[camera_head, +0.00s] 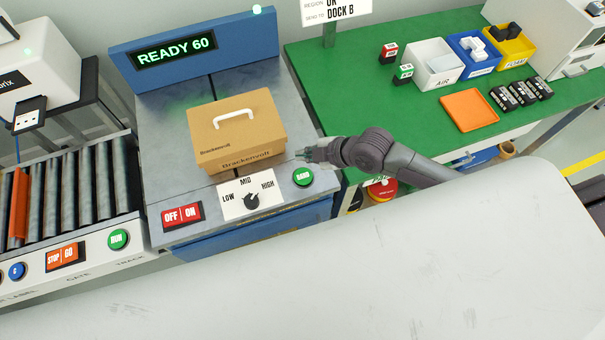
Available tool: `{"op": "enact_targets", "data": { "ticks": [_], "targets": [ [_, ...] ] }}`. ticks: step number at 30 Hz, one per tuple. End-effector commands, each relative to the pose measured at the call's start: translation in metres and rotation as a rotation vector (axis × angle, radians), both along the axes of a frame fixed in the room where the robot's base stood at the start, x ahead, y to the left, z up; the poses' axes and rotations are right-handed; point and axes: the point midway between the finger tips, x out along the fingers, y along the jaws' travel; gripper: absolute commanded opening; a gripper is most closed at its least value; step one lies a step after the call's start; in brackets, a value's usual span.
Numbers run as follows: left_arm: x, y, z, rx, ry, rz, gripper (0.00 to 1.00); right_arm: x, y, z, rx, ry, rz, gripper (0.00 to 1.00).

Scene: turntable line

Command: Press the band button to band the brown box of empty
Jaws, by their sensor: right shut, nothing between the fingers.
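The brown box (237,132), printed "Brackenvolt" and with a white handle on top, sits on the grey top of the blue banding machine (160,122). No band shows around it. The green band button (303,176) is on the machine's front panel, right of the LOW/MID/HIGH dial (251,200). My right gripper (303,154) comes in from the right, shut and empty, just above and behind the band button and close to the box's right side. I cannot see it touching either. The machine's display (176,49) reads "READY 60". My left gripper is not in view.
Left is a roller conveyor (66,190) with STOP/GO and RUN buttons. A red OFF/ON switch (181,216) is on the machine front. A green table (350,75) at right holds bins, an orange tray (469,110) and small black items. A pale surface fills the foreground.

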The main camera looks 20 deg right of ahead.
Motion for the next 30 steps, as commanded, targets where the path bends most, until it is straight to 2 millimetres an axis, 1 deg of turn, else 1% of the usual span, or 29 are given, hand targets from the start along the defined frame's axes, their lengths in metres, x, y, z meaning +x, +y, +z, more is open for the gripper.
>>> {"op": "enact_targets", "data": {
  "ticks": [4, 11, 17, 25, 30],
  "targets": [
    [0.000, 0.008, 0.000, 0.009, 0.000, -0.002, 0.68, 0.000, 0.000, 0.000, 0.000, 0.001, -0.002, 0.00],
    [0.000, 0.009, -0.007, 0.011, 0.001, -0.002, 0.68, 0.000, 0.000, -0.007, 0.001, 0.001, -0.004, 0.00],
    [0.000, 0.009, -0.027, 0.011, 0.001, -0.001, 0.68, 0.000, 0.000, -0.028, 0.002, 0.003, -0.004, 0.00],
    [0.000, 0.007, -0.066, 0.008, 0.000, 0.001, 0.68, -0.001, 0.000, -0.068, 0.001, 0.003, -0.005, 0.00],
    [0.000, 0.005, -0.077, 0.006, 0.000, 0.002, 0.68, 0.000, 0.000, -0.084, 0.001, 0.001, -0.004, 0.00]
  ]
}}
